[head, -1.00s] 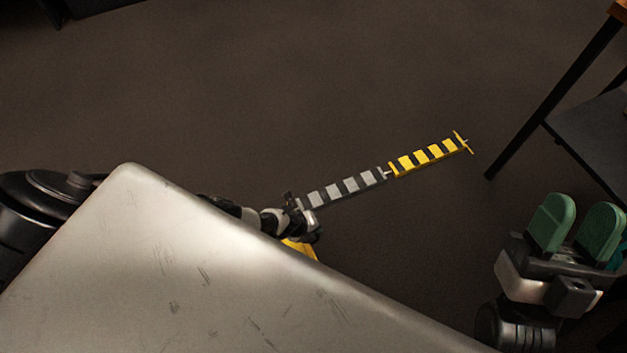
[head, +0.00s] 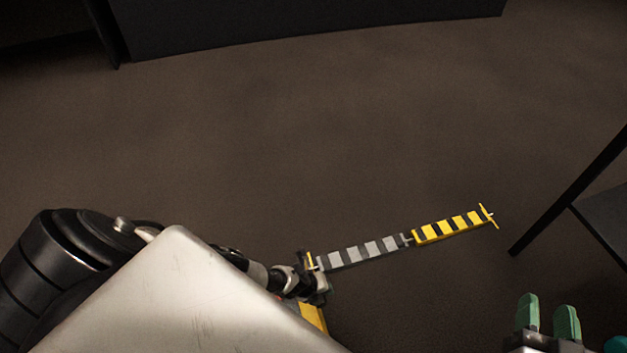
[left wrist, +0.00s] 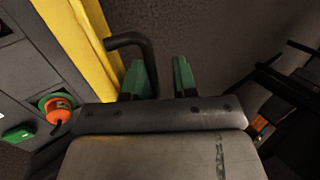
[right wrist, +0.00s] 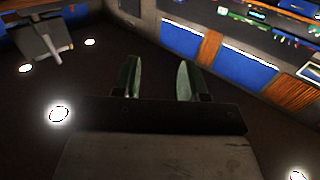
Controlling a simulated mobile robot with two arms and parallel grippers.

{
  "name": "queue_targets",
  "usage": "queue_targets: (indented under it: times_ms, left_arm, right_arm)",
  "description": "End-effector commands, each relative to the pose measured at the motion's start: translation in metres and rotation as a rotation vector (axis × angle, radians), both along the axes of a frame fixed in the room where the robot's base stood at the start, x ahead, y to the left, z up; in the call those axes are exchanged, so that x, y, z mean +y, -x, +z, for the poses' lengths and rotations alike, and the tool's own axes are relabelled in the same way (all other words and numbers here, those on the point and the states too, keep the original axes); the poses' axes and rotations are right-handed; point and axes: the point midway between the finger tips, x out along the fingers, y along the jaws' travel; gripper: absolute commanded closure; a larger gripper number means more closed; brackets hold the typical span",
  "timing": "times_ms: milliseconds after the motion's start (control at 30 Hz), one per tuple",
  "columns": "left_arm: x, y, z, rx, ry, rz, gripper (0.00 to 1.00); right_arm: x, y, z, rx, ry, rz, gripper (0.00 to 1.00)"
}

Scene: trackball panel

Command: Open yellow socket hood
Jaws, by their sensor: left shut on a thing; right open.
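A bent black handle (left wrist: 148,52) stands by a yellow post (left wrist: 78,45) in the left wrist view. My left gripper (left wrist: 162,78) has its green fingers at this handle and is shut on it. The contact is partly hidden. A grey panel (left wrist: 22,78) carries an orange knob with a green ring (left wrist: 58,107). I cannot pick out the yellow socket hood for certain. My right gripper (head: 548,318) is open and empty, away from the panel.
A black-legged piece of furniture (head: 570,203) stands at the right, a dark cabinet (head: 300,25) at the top. Open floor lies between.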

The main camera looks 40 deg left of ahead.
Motion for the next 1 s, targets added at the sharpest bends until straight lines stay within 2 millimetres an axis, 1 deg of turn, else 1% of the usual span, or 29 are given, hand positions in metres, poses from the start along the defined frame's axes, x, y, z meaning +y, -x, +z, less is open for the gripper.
queue_targets:
  times_ms: [33, 267, 467, 600, 800, 1000]
  left_arm:
    - [-0.002, -0.004, 0.009, -0.008, 0.007, 0.001, 0.8]
    - [0.001, -0.001, 0.023, -0.012, 0.011, 0.002, 0.8]
    - [0.007, 0.006, 0.032, -0.009, 0.008, 0.004, 0.8]
    - [0.01, 0.011, 0.039, -0.007, 0.007, 0.005, 0.8]
    - [0.016, 0.018, 0.05, -0.007, 0.004, 0.006, 0.8]
    - [0.019, 0.022, 0.056, -0.006, 0.004, 0.007, 0.8]
  right_arm:
    - [-0.002, 0.002, -0.004, 0.059, 0.015, -0.004, 0.57]
    - [-0.012, 0.016, -0.039, 0.344, 0.086, -0.022, 0.57]
    - [-0.024, 0.039, -0.066, 0.595, 0.144, -0.041, 0.57]
    - [-0.032, 0.061, -0.081, 0.769, 0.182, -0.051, 0.57]
    - [-0.045, 0.095, -0.093, 1.004, 0.232, -0.068, 0.57]
    - [-0.053, 0.121, -0.098, 1.161, 0.262, -0.078, 0.57]
